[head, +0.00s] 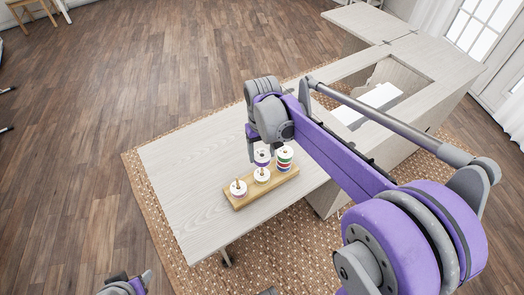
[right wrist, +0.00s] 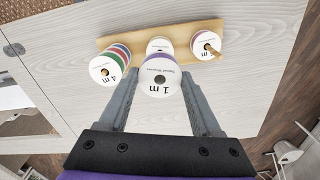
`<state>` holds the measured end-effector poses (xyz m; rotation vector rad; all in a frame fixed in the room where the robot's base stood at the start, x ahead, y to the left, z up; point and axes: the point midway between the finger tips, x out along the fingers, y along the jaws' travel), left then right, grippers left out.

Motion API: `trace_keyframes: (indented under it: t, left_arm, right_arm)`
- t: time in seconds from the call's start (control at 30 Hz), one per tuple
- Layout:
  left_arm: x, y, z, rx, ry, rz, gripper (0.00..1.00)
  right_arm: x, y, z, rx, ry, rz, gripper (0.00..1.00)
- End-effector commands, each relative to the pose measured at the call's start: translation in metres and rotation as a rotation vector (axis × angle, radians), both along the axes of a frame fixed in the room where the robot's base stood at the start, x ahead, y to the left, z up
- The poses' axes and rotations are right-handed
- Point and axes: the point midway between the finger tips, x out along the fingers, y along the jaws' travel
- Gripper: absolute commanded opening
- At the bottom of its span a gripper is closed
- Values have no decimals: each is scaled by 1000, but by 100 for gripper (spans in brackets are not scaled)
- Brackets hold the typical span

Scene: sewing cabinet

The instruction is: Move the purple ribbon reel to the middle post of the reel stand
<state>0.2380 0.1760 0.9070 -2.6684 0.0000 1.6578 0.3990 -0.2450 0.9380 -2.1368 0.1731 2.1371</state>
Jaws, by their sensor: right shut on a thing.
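The purple ribbon reel (right wrist: 160,77), a white-faced reel marked "1 m" with a purple edge, is between the fingers of my right gripper (right wrist: 160,84), which is shut on it. In the head view the reel (head: 262,155) is above the middle post of the wooden reel stand (head: 237,203). A white reel (head: 262,174) sits on that post; part of it shows behind the held reel in the right wrist view (right wrist: 159,44). Whether the two reels touch is unclear. The fingers of my left gripper are not visible.
A stack of coloured reels (head: 285,158) is on the right post, close to the held reel. The pale cabinet top (head: 190,165) is clear left of the stand. A white machine (head: 365,105) stands farther back.

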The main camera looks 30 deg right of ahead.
Motion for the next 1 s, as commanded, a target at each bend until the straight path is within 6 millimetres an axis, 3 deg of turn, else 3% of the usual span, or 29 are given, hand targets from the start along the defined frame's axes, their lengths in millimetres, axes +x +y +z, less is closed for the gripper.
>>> trace_keyframes:
  t: [1.0]
  left_arm:
    - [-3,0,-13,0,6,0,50]
  right_arm:
    - [0,0,-17,0,0,0,12]
